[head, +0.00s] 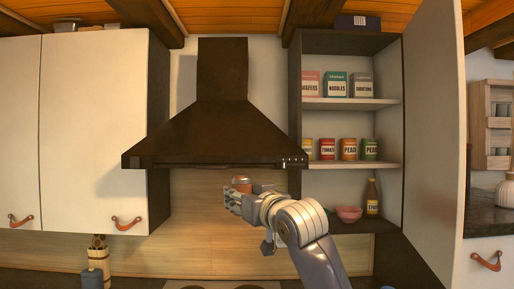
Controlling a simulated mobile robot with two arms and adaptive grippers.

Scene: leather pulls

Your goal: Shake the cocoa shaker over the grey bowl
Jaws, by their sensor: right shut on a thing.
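My right gripper (238,196) is raised in front of the wooden backsplash, below the range hood. It is shut on the cocoa shaker (241,184), a small orange-brown can with a greyish top. Only the shaker's upper part shows above the fingers; the rest is hidden by the gripper. The grey bowl is not in view. My left gripper is not in view.
A dark range hood (210,140) hangs above my right gripper. The cabinet at right stands open, with boxes, cans, a pink bowl (348,213) and a syrup bottle (372,198). Its door (432,130) juts out. A utensil holder (98,262) stands at lower left.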

